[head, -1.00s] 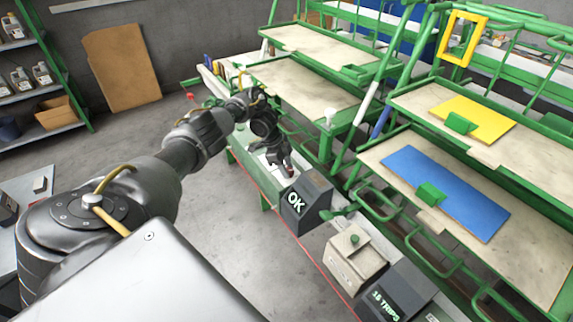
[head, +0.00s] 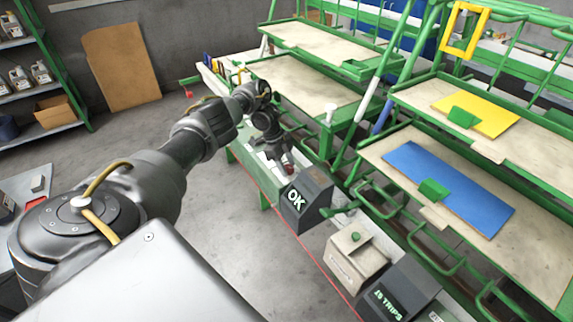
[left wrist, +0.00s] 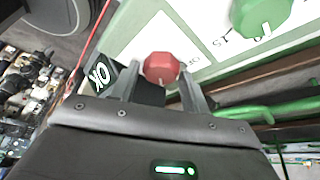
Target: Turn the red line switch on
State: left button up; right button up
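The red line switch is a faceted red knob (left wrist: 161,67) on a pale panel with a white label plate, in the left wrist view. A short light mark shows at its lower edge. My left gripper (left wrist: 160,75) has its two fingers apart, one on each side of the knob; I see no clear grip on it. In the head view my left gripper (head: 283,166) is over the green-edged bench beside the dark OK box, with a small spot of red at its fingers. The knob is mostly hidden there. My right gripper is not in view.
A dark box with a lit OK sign (head: 304,197) stands close to the gripper. A green knob (left wrist: 262,14) is on the same panel. A beige box with a green button (head: 355,252) and green racks with boards (head: 450,185) lie to the right.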

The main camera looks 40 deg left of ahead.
pick_arm(q)
jog(key=shift+o, duration=1.1)
jog(key=p+v, duration=0.3)
jog(key=v, duration=0.7)
jog(key=shift+r, duration=0.4)
jog(key=shift+a, duration=0.1)
